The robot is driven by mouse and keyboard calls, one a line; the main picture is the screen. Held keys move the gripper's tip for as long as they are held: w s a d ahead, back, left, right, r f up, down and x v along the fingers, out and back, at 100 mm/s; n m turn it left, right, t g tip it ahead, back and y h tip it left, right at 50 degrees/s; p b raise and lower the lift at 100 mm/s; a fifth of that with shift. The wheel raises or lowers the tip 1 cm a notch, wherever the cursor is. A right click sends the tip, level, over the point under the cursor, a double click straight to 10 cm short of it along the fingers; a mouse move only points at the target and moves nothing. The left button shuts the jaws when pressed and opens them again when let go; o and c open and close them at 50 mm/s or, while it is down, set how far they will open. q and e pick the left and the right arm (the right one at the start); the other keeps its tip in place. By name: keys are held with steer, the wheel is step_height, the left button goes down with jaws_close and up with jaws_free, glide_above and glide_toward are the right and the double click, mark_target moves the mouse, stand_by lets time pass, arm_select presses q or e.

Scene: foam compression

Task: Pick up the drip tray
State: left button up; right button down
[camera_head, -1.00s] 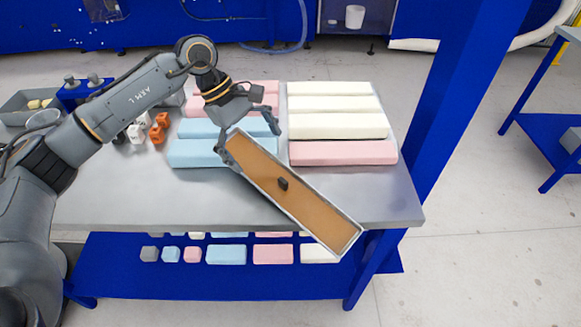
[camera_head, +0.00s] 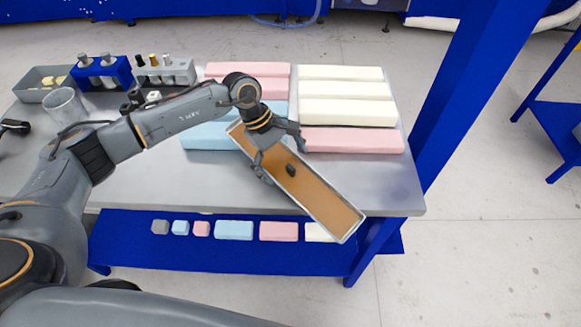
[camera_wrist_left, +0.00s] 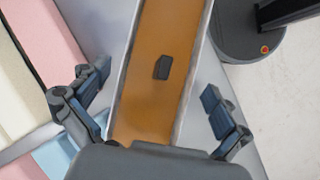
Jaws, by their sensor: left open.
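The drip tray (camera_head: 320,197) is a long, shallow tray with an orange-brown inside, a pale metal rim and a small dark knob (camera_head: 291,170) in it. It lies diagonally over the front of the grey table, its near right end reaching past the front edge. My left gripper (camera_head: 282,158) is above the tray's far half. In the left wrist view my left gripper (camera_wrist_left: 155,105) has its fingers spread wide, one on each side of the tray (camera_wrist_left: 150,110), with the knob (camera_wrist_left: 162,67) between and ahead of them. Nothing is held. My right gripper is not in view.
Pink, white and blue foam blocks (camera_head: 345,110) lie behind the tray. A clear cup (camera_head: 64,104), a blue rack (camera_head: 100,73) and a grey bin (camera_head: 44,83) stand at the left. A blue post (camera_head: 460,90) rises at the right. Small foam pieces (camera_head: 233,230) lie on the lower shelf.

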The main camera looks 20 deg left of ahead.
arm_select(q)
steer(key=shift+x, duration=1)
steer(key=shift+d+f, duration=0.15)
steer(key=shift+f, duration=0.05)
steer(key=c, duration=1.3)
steer(key=shift+c, duration=0.2)
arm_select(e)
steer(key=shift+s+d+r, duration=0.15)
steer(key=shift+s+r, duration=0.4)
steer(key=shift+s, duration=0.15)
arm_select(q)
steer(key=shift+r, duration=0.1)
